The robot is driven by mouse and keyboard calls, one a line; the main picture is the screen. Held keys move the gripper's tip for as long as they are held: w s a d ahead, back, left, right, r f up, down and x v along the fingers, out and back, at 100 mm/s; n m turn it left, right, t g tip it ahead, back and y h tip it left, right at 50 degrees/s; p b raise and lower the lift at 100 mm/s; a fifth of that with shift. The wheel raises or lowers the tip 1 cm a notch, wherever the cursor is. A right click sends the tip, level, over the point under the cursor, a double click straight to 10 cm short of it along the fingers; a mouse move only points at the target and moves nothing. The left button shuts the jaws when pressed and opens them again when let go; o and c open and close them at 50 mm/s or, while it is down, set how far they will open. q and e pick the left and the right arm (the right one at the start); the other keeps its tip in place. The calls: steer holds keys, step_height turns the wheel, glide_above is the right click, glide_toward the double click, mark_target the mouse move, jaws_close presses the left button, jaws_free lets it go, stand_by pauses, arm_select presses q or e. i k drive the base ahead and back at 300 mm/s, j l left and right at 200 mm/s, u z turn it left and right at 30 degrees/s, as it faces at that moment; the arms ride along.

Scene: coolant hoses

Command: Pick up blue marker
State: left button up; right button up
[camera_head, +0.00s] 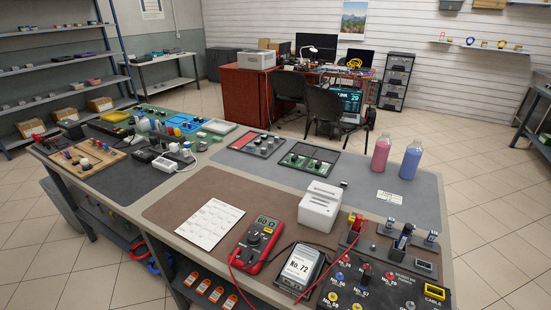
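I cannot make out a blue marker with certainty in the head view. A small dark-blue part (404,238) stands upright among metal fittings on the black panel at the lower right, but it is too small to identify. A bottle of blue liquid (411,160) stands at the right of the workbench, beside a bottle of pink liquid (380,154). Neither of my grippers shows in the view.
The long workbench (349,170) holds a red multimeter (262,232), a white printer-like box (321,206), a black panel of numbered sockets (380,281), a printed sheet (210,223) and two dark trays. Its far left end is crowded. Chairs and a desk stand behind.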

mark_target(408, 228)
steer(key=z, duration=0.35)
steer(key=l+z, duration=0.15)
steer(key=z, duration=0.55)
steer(key=l, duration=0.1)
